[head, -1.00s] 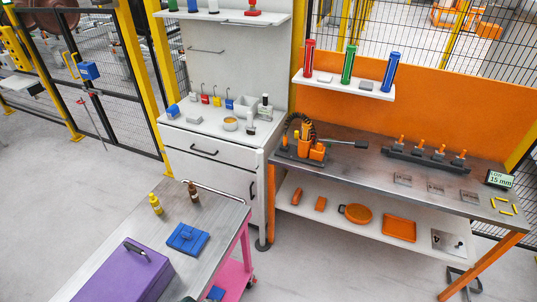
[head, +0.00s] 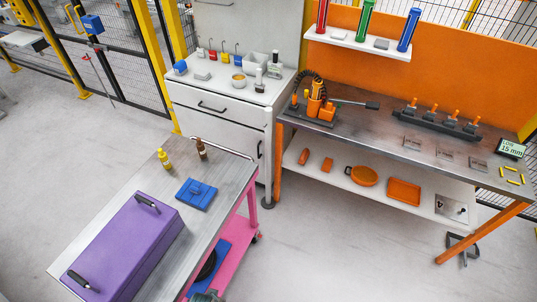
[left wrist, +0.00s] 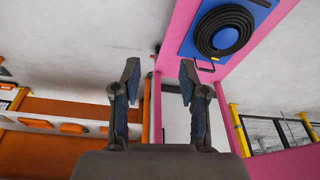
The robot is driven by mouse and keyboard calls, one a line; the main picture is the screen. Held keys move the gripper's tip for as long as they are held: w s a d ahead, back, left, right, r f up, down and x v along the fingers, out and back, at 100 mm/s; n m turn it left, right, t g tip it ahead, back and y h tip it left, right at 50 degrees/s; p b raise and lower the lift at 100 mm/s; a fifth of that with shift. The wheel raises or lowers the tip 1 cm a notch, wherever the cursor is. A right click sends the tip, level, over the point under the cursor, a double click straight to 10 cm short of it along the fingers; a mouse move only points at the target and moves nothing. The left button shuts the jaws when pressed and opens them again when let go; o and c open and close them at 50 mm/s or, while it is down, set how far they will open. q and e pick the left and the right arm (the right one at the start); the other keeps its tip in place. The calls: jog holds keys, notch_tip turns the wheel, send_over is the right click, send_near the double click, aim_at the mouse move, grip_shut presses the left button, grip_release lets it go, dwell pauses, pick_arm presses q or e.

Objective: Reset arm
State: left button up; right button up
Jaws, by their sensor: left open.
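My left gripper (left wrist: 160,82) shows in the left wrist view with its two dark fingers apart and nothing between them. The pink frame of the cart (left wrist: 178,50) is behind and beside the fingers in that view. A black coil (left wrist: 228,32) lies on a blue mat (left wrist: 262,14) there, to the right of the fingers. In the head view a small dark part shows at the bottom edge by the cart; I cannot tell if it is my gripper. My right gripper is in neither view.
The cart's metal top (head: 125,225) carries a purple case (head: 125,245), a blue block (head: 196,194) and two small bottles. A white drawer cabinet (head: 215,120) and a workbench (head: 375,128) with an orange back panel stand behind. The floor (head: 330,250) right of the cart is clear.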

pick_arm(q)
jog(key=s+f+g, duration=0.1)
jog(key=s+f, duration=0.2)
jog(key=f, duration=0.5)
jog(key=s+f, duration=0.4)
jog(key=f, duration=0.4)
jog(key=s+a+f+b, duration=0.1)
jog(key=s+a+f, duration=0.2)
jog(key=s+f, duration=0.8)
jog(key=s, duration=0.2)
jog(key=shift+s+a+g, duration=0.15)
jog(key=shift+s+g, duration=0.15)
jog(key=shift+g, duration=0.1)
jog(key=shift+m, duration=0.3)
